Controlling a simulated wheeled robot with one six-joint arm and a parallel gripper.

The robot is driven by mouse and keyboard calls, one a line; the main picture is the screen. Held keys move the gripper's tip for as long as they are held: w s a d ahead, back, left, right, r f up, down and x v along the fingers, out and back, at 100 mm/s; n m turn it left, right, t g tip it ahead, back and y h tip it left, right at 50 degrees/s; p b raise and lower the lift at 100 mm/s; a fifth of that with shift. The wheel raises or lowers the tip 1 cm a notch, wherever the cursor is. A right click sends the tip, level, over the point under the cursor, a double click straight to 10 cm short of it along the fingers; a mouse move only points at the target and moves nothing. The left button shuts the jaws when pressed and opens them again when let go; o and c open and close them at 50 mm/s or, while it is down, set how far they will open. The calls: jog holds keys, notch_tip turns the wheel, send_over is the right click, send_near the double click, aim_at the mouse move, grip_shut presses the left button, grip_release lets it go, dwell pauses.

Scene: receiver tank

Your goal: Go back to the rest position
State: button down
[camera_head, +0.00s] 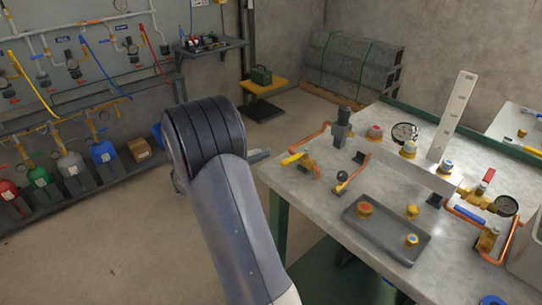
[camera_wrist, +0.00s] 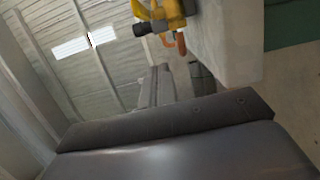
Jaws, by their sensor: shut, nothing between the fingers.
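My arm rises through the middle of the camera_head view, with its dark ribbed joint at the top, left of the workbench (camera_head: 330,190). Most of my gripper is hidden behind it; a small grey part (camera_head: 260,156) shows just right of the joint, near the bench's left edge. In the wrist view my gripper (camera_wrist: 165,125) fills the lower part as a dark grey bar. It is shut and empty. A yellow fitting with a copper pipe (camera_wrist: 165,15) is beyond it at the bench edge, apart from it.
The bench holds a grey tray (camera_head: 365,235) with several brass fittings, a white upright bracket (camera_head: 453,115), gauges and copper pipes. Several coloured cylinders (camera_head: 72,172) stand on a shelf at left. A yellow stand (camera_head: 265,87) is at the back. The floor at left is clear.

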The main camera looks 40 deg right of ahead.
jog(key=v, duration=0.8)
jog(key=shift+r, duration=0.25)
jog(key=shift+s, duration=0.2)
